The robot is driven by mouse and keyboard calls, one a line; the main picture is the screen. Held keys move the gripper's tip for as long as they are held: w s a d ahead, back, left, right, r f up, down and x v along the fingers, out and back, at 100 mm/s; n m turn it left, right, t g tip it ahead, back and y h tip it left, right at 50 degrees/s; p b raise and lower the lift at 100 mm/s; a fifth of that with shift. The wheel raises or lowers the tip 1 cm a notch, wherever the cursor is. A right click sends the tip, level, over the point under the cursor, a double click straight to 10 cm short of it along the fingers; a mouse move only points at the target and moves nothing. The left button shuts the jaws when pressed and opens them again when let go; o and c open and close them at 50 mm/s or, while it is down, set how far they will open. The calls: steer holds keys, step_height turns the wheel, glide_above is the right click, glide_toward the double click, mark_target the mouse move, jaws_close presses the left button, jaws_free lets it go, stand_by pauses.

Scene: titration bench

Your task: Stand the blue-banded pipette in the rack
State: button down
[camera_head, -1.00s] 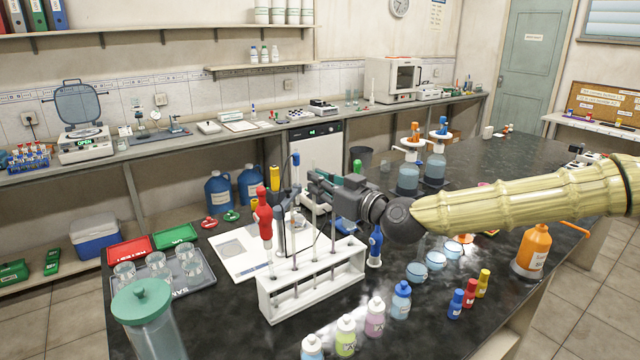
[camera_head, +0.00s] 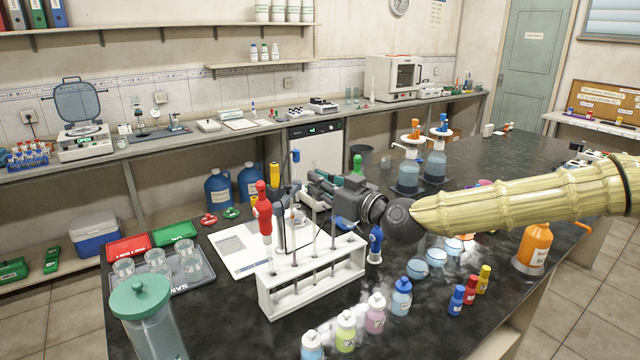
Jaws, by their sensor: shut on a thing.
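The white rack (camera_head: 312,287) stands on the dark bench, with thin upright rods in it. A red pipette (camera_head: 263,212) stands upright at its left end. My gripper (camera_head: 304,190) reaches in from the right, behind and above the rack. It is shut on a slim, dark, near-upright thing with a blue top (camera_head: 295,155), which looks like the blue-banded pipette. Its lower part is partly hidden behind the rack's rods and the red pipette, so I cannot see where its tip is. A separate blue thing (camera_head: 375,241) stands just beyond the rack's right end.
Several small bottles (camera_head: 346,332) stand in front of the rack. A lidded glass jar (camera_head: 147,318) is at front left, and a tray with beakers (camera_head: 205,271) lies behind it. An orange bottle (camera_head: 533,248) is at right. A white board (camera_head: 235,245) lies behind the rack.

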steer(key=shift+f+b, duration=0.55)
steer(key=shift+f, duration=0.25)
stand_by(0.4)
steer(key=c, duration=1.5)
jaws_free()
steer(key=shift+v, duration=6)
steer(key=shift+d, duration=0.15)
